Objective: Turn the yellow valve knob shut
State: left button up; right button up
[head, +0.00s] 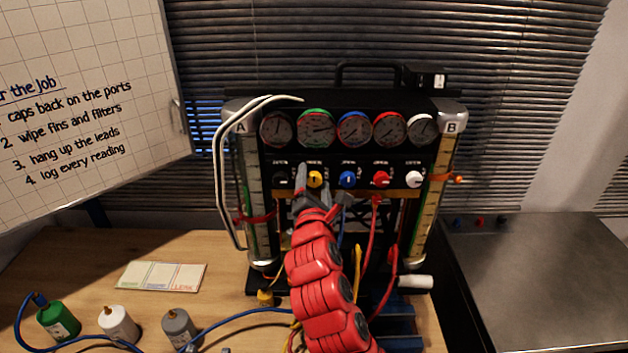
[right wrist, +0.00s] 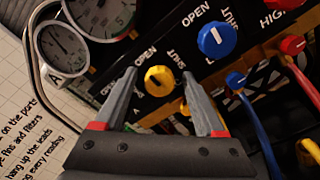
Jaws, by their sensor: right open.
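The yellow valve knob (head: 315,179) sits in the row of knobs below the gauges on the black rig. In the right wrist view the yellow knob (right wrist: 159,80) shows a dark pointer mark, with OPEN and SHUT labels beside it. My right gripper (head: 316,183) is at the yellow knob. In the right wrist view its two grey fingers (right wrist: 160,80) are apart, one on each side of the knob; I cannot tell whether they touch it. My left gripper is in neither view.
A blue knob (head: 347,179) is just right of the yellow one, then a red knob (head: 381,179) and a white knob (head: 414,179). Hoses hang below the panel. Green (head: 58,320), white (head: 119,325) and grey (head: 179,327) canisters stand on the wooden bench at left.

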jog(key=shift+c, duration=0.2)
jog(key=shift+s, duration=0.1)
grip_shut()
